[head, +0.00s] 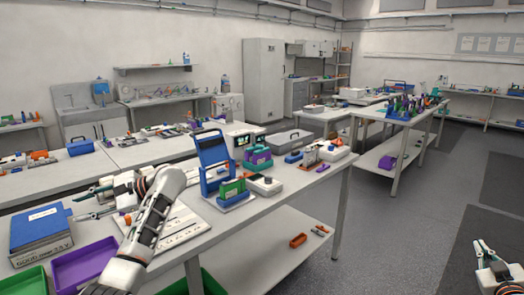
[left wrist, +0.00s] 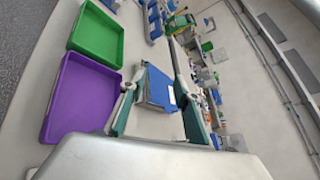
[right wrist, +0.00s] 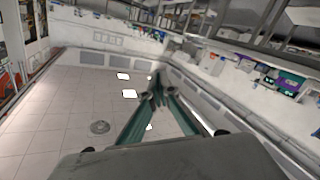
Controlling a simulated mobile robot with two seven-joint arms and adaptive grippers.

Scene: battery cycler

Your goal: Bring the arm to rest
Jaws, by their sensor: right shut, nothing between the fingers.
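My left arm comes in over the near bench, and my left gripper (head: 82,204) points left above it. Its two fingers are spread apart in the left wrist view (left wrist: 155,95), with nothing touching them that I can see. A blue box (head: 40,235) with a white label stands just beyond the fingers; it also shows between them in the left wrist view (left wrist: 160,86). My right gripper (head: 484,246) is low at the right edge, over the floor and away from the benches. Its fingertips meet in the right wrist view (right wrist: 156,88), holding nothing.
A purple tray (head: 84,264) and a green tray (head: 30,283) lie at the bench's front left. A blue-framed stand (head: 213,158) and a green block (head: 232,190) stand right of my left arm. Open floor (head: 400,225) lies between bench and right gripper.

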